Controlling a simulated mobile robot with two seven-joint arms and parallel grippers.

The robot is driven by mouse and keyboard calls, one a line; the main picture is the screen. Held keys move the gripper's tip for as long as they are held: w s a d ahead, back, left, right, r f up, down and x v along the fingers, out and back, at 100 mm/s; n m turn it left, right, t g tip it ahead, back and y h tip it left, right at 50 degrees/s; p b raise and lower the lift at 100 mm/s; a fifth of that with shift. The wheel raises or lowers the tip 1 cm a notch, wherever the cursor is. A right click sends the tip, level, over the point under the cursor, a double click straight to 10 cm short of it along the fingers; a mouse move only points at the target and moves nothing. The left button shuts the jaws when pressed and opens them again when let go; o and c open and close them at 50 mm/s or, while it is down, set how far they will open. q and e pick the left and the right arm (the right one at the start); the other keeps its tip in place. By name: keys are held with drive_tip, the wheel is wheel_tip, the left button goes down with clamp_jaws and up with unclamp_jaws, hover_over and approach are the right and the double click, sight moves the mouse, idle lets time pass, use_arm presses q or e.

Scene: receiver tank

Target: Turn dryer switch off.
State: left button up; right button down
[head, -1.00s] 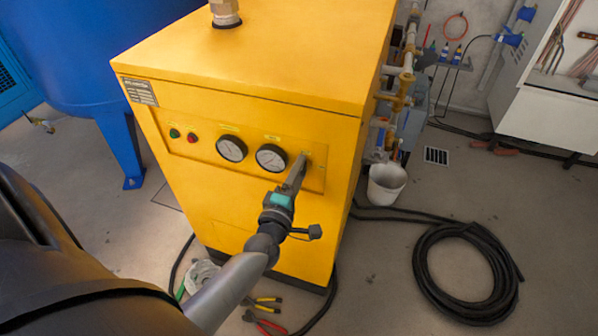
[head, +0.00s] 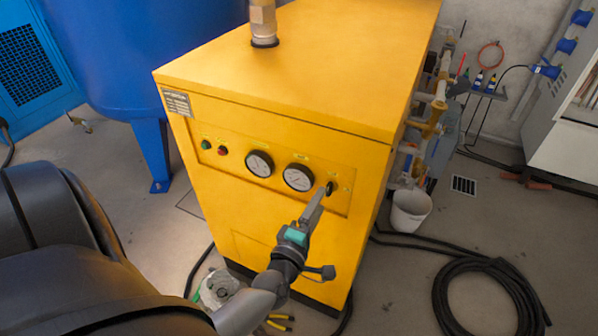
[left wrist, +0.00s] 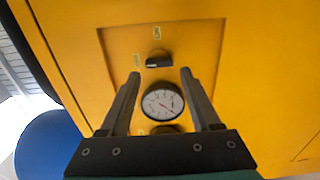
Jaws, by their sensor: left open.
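The yellow dryer (head: 300,85) has a front panel with a black rotary switch (head: 330,187) at its right end. In the left wrist view the switch (left wrist: 158,60) lies just beyond the fingertips, its bar lying across the picture, with one small label above it and one to its left. My left gripper (head: 320,193) is open and empty, pointing at the panel right by the switch. In the left wrist view its two fingers (left wrist: 160,74) stand on either side of a gauge, with the switch ahead between the tips. Contact with the switch cannot be seen. My right gripper is not in view.
Two round gauges (head: 298,177), a green button (head: 206,145) and a red button (head: 222,150) sit left of the switch. A blue tank (head: 150,60) stands at left. Pipes, a white bucket (head: 410,210) and a coiled black hose (head: 490,295) are at right.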

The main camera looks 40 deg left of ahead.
use_arm(q)
drive_tip(key=v, duration=1.1)
drive_tip(key=shift+p, duration=0.3)
drive_tip(key=shift+s+d, duration=0.1)
drive_tip(key=s+d+f+m+g+h, duration=0.2)
drive_tip(key=s+d+f+m+g, duration=0.3)
drive_tip(key=f, duration=0.6)
drive_tip(key=s+d+f+m+g+h, duration=0.1)
drive_tip(key=s+f+m+g+h, duration=0.15)
drive_tip(key=f+m, duration=0.7)
drive_tip(key=s+f+m+g, duration=0.9)
drive_tip(key=s+f, duration=0.7)
drive_tip(key=s, duration=0.3)
drive_tip(key=shift+a, duration=0.15)
drive_tip(key=shift+f+y, duration=0.1)
drive_tip(key=shift+y, duration=0.15)
